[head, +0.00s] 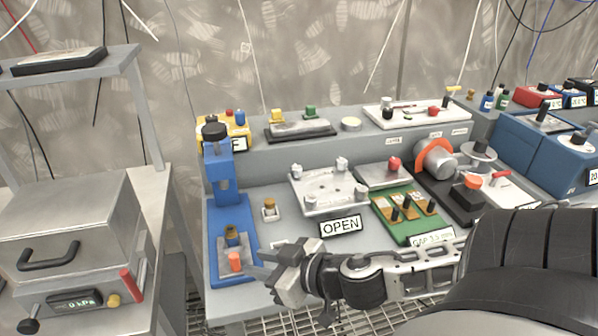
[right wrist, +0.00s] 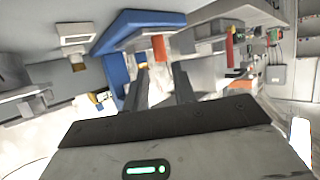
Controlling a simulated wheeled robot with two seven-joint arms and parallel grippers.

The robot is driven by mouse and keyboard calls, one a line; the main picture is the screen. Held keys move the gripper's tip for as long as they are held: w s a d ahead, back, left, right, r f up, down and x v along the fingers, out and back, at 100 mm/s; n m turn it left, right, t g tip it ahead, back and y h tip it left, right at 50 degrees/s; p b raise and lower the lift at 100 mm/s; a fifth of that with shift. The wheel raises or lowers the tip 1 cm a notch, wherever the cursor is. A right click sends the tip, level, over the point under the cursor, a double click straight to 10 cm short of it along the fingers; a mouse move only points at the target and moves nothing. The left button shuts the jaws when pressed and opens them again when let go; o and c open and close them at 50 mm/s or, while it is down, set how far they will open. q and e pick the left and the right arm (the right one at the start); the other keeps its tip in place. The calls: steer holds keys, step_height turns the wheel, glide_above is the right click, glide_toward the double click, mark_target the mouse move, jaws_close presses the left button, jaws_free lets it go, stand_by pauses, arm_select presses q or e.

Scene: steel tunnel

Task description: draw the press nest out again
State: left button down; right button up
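The blue press (head: 219,170) stands at the left of the grey bench, with a black knob on top. Its nest (head: 236,265) is a light plate low at the front of the blue base, with an orange-red knob (head: 235,261) on it; a dark, brownish part stands behind the knob. My right gripper (head: 256,265) is just right of the knob, fingers pointing left toward it. In the right wrist view the two fingers (right wrist: 162,84) are apart with nothing between them, and the orange knob (right wrist: 160,47) shows just beyond their tips. My left gripper is not in view.
An OPEN sign (head: 341,226), a white fixture plate (head: 328,190) and a green gauge board (head: 405,213) lie right of the press. A steel oven-like box (head: 65,225) stands on a separate table at left, across a gap.

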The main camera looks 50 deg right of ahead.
steer(key=p+v, duration=0.1)
steer(key=v, duration=0.7)
steer(key=shift+p, duration=0.3)
steer(key=shift+d, duration=0.1)
steer(key=s+d+f+m+g+h, duration=0.2)
steer(key=s+f+m+g+h, duration=0.15)
steer(key=f+g+h, duration=0.3)
steer(key=s+a+f+n+g+y, duration=0.2)
steer(key=a+f+n+g+y, duration=0.15)
steer(key=a, duration=0.65)
steer(key=w+a+f+t+y, duration=0.3)
steer(key=w+a+f+t, duration=0.2)
steer(key=f+t, duration=0.1)
steer(key=shift+f+t, duration=0.35)
steer(key=shift+t, duration=0.25)
